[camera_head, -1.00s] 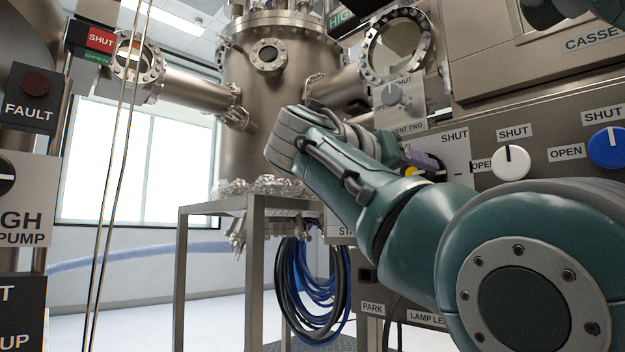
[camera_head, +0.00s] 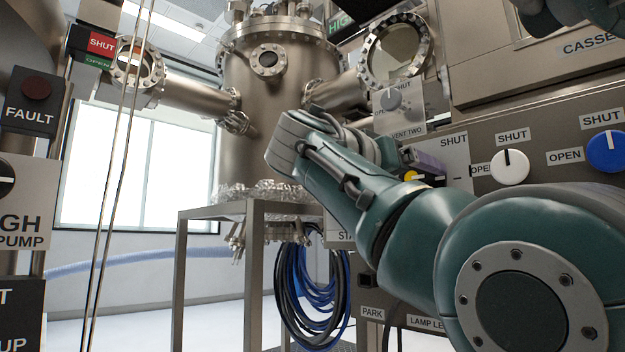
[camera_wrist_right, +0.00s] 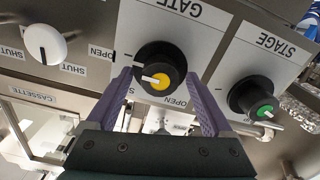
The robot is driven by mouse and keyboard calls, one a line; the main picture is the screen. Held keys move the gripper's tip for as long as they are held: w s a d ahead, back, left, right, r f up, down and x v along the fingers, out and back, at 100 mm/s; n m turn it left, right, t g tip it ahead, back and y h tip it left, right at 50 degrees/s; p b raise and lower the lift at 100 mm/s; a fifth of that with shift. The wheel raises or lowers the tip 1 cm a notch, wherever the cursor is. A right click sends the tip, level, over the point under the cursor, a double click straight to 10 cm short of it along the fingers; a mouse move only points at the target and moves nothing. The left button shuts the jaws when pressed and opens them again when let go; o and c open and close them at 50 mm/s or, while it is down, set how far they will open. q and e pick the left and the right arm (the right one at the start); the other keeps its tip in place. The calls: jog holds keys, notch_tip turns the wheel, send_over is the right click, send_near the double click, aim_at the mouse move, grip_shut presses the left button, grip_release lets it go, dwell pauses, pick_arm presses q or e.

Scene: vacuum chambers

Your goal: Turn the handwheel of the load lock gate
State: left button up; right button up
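The gate handwheel is a black round knob with a yellow centre and a white pointer (camera_wrist_right: 160,77), on a white plate marked GATE and OPEN in the wrist view. It also shows partly in the head view (camera_head: 411,176), behind my right forearm. My right gripper (camera_wrist_right: 163,88) has its two purple fingers spread on either side of the knob. A gap shows between the knob and the right-hand finger; the left-hand finger is close, and contact cannot be told. One purple finger shows in the head view (camera_head: 426,161).
A green-centred STAGE knob (camera_wrist_right: 253,98) sits beside the gate plate. A white knob (camera_wrist_right: 45,44) is on the other side. A blue knob (camera_head: 607,149) is farther right on the panel. The steel chamber (camera_head: 270,110) stands behind my right arm.

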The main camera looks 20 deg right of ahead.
jog(key=shift+a+r, duration=0.1)
jog(key=p+v, duration=0.1)
jog(key=v, duration=0.8)
jog(key=shift+s+a+p, duration=0.2)
jog(key=shift+a+p, duration=0.15)
jog(key=shift+p, duration=0.05)
